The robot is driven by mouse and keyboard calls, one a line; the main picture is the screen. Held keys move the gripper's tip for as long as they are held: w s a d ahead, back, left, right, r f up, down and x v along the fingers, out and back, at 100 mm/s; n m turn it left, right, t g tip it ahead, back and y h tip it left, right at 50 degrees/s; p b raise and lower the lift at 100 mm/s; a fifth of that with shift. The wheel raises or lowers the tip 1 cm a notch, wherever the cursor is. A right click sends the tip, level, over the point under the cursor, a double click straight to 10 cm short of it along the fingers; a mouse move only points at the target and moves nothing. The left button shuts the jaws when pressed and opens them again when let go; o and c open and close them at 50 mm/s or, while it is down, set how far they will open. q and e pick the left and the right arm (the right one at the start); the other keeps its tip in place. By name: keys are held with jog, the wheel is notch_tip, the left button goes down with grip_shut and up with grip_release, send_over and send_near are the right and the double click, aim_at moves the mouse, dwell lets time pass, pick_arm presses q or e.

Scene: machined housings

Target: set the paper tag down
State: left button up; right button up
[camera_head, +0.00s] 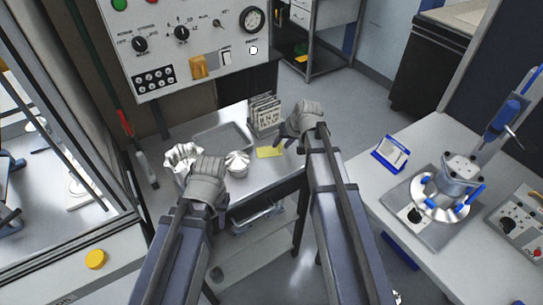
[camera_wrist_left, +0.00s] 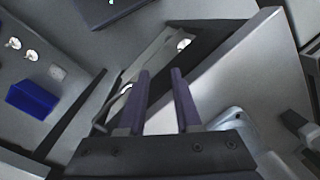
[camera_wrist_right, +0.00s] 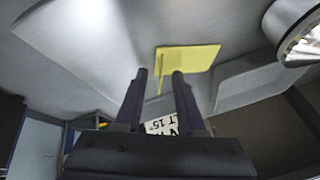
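My left gripper (camera_head: 209,160) is over the table's left part, between two shiny metal parts. Its fingers (camera_wrist_left: 160,72) are apart with nothing between them.
A control panel (camera_head: 195,45) rises behind. A right-hand bench (camera_head: 375,185) carries a fixture.

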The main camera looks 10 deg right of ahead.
jog(key=shift+f, duration=0.1)
grip_shut()
dwell(0.6)
